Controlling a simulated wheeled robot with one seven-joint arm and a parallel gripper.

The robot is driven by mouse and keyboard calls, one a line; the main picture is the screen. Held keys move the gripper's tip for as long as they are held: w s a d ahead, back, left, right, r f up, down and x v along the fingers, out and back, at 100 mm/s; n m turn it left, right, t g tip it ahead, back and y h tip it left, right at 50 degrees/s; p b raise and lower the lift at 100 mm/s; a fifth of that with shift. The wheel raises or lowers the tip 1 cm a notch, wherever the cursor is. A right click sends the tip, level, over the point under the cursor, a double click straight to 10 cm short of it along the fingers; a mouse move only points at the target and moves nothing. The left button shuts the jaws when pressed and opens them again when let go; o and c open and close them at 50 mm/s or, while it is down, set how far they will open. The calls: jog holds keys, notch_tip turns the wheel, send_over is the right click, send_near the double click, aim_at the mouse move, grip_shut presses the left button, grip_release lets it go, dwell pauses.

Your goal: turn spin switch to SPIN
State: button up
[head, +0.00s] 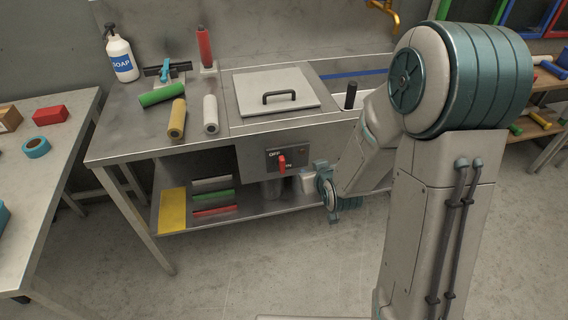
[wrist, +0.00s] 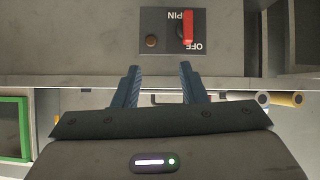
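The spin switch (head: 282,163) is a red lever on a dark panel on the front of the steel sink unit. In the wrist view, upside down, the red lever (wrist: 188,27) sits at the panel's right, beside a small brown button (wrist: 151,41). The OFF label is readable; the lever hides the start of SPIN. My gripper (head: 303,182) is just right of and below the panel. In the wrist view its two fingers (wrist: 158,85) are apart, with nothing between them, short of the panel and not touching the lever.
A lidded basin (head: 275,107) is above the panel, with a black post (head: 350,96) at its right. A lower shelf (head: 255,207) lies below the panel. Floor in front is clear.

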aim_at(283, 162)
jog(key=a+f+t+y+b, duration=0.1)
jog(key=a+f+t+b, duration=0.1)
jog(key=f+b, duration=0.3)
jog(key=a+f+m+t+y+b, duration=0.1)
jog(key=a+f+t+b, duration=0.2)
jog(key=b, duration=0.3)
jog(key=shift+a+f+t, duration=0.25)
jog(key=shift+f+t, duration=0.6)
jog(key=shift+t, duration=0.05)
jog(key=b+x, duration=0.2)
jog(key=x, duration=0.3)
jog(key=b+x, duration=0.3)
jog(key=x, duration=0.3)
jog(key=shift+a+r, duration=0.15)
jog(key=shift+r, duration=0.1)
grip_shut()
